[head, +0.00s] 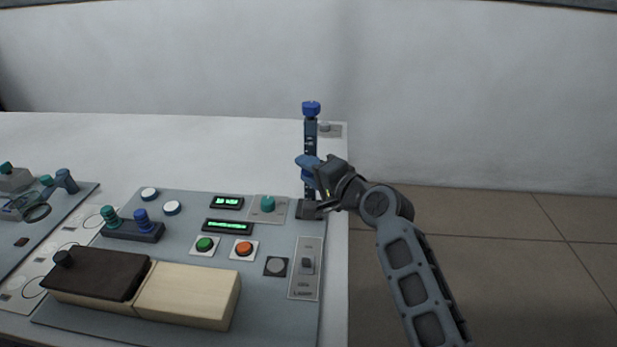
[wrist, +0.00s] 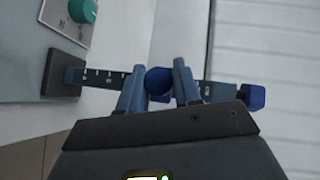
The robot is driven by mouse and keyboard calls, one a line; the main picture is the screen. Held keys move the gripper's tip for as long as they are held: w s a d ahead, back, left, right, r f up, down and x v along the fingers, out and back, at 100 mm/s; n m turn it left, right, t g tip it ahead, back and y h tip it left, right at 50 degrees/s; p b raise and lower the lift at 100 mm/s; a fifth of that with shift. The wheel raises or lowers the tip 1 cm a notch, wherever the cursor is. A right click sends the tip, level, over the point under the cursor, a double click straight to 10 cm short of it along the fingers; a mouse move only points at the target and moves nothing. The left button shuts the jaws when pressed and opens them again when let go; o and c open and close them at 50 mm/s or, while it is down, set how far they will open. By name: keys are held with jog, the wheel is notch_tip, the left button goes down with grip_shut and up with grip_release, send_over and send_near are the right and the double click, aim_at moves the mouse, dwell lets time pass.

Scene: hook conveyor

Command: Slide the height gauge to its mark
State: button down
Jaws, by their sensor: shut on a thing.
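The height gauge is an upright dark blue post (head: 311,138) with a bright blue cap (head: 311,108) on top and a dark base block (head: 308,209) at the panel's back right corner. A blue slider (head: 307,161) sits around mid-height on the post. My gripper (head: 318,172) comes from the right and is shut on the slider. In the wrist view the post lies sideways with white scale ticks (wrist: 100,75), and the round blue slider knob (wrist: 159,82) is between my fingers (wrist: 160,88). The target mark cannot be told from the ticks.
The grey panel (head: 180,255) holds a teal knob (head: 267,204), green displays (head: 227,202), a green button (head: 205,245), an orange button (head: 243,248) and a lamp switch (head: 307,265). A wooden box (head: 187,294) with a dark lid stands in front. Open floor lies to the right.

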jog(key=shift+r, duration=0.25)
jog(key=c, duration=1.1)
grip_release()
jog(key=shift+d, duration=0.1)
jog(key=v, duration=0.7)
jog(key=shift+s+d+b, duration=0.2)
jog(key=shift+s+b, duration=0.05)
jog(key=shift+b, duration=0.15)
